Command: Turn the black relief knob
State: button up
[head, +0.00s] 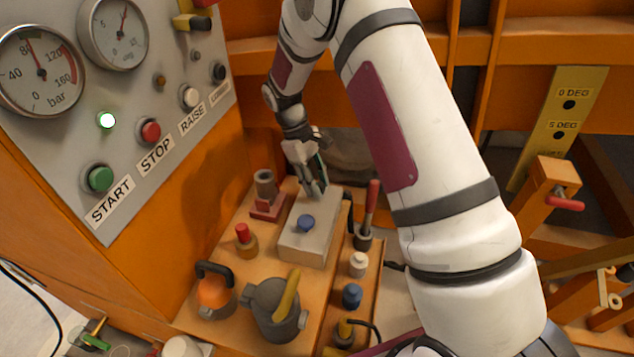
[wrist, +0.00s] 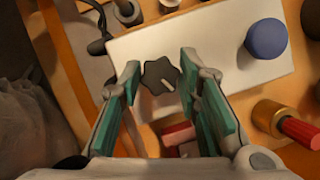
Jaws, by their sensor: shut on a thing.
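The black relief knob (wrist: 160,76) shows in the wrist view as a lobed knob with a pale pointer line, on a light grey block (wrist: 130,45). My gripper (wrist: 158,78) has its teal-padded fingers on either side of the knob and is shut on it. In the head view my gripper (head: 318,192) reaches down to the far end of the grey block (head: 318,245), and the fingers hide the knob there. A round blue knob (head: 306,223) sits on the same block, and it also shows in the wrist view (wrist: 266,38).
Close around the block stand a red-based grey fitting (head: 267,205), a brass fitting with red cap (head: 244,238), a red-handled lever (head: 370,215) and a yellow-handled valve (head: 277,308).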

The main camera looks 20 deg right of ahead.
jog(key=shift+m, duration=0.3)
jog(key=o, duration=1.1)
jog(key=shift+v, duration=6)
jog(key=shift+d+r, duration=0.1)
jog(key=shift+d, duration=0.1)
